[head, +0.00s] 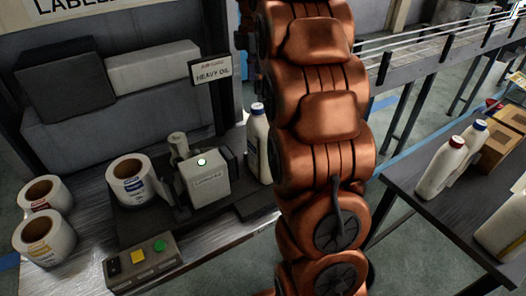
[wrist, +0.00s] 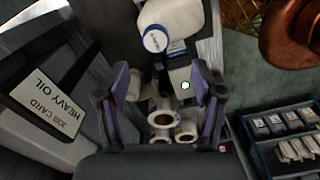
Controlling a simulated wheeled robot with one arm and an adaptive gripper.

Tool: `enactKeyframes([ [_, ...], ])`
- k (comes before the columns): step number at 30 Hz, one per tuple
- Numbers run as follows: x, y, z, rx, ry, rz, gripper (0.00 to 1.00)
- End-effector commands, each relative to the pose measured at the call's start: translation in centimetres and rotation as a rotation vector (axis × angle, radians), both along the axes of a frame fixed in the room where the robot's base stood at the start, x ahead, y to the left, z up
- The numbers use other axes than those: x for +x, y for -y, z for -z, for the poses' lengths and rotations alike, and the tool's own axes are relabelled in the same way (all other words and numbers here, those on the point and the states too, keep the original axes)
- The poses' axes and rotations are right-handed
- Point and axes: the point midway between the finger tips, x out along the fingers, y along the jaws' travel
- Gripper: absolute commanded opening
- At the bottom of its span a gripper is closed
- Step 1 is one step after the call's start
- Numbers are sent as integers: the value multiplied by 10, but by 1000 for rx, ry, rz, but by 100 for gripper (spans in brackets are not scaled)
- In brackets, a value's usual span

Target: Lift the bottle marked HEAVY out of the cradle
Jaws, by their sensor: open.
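A white bottle with a blue cap (head: 258,148) stands upright at the right end of the labelling machine, partly hidden by my arm. In the wrist view the blue-capped bottle (wrist: 178,17) shows at the top, its cap towards the camera. The cap lies just above the gap between the fingertips in the picture, and nothing is visibly gripped. My gripper is hidden in the head view.
A job card reading HEAVY OIL (head: 212,70) stands behind the machine (head: 205,180). Label rolls (head: 130,180) and a button box (head: 142,262) are on the left bench. A table (head: 425,215) at right bears red- and blue-capped bottles and cardboard boxes.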

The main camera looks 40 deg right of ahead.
Motion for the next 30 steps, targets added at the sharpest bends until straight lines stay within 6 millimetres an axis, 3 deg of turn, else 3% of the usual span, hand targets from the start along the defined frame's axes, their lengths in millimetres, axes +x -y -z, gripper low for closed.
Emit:
enactKeyframes([
  [8,4,8,3,-1,2,-35,67],
  [30,3,7,40,1,-2,-32,67],
])
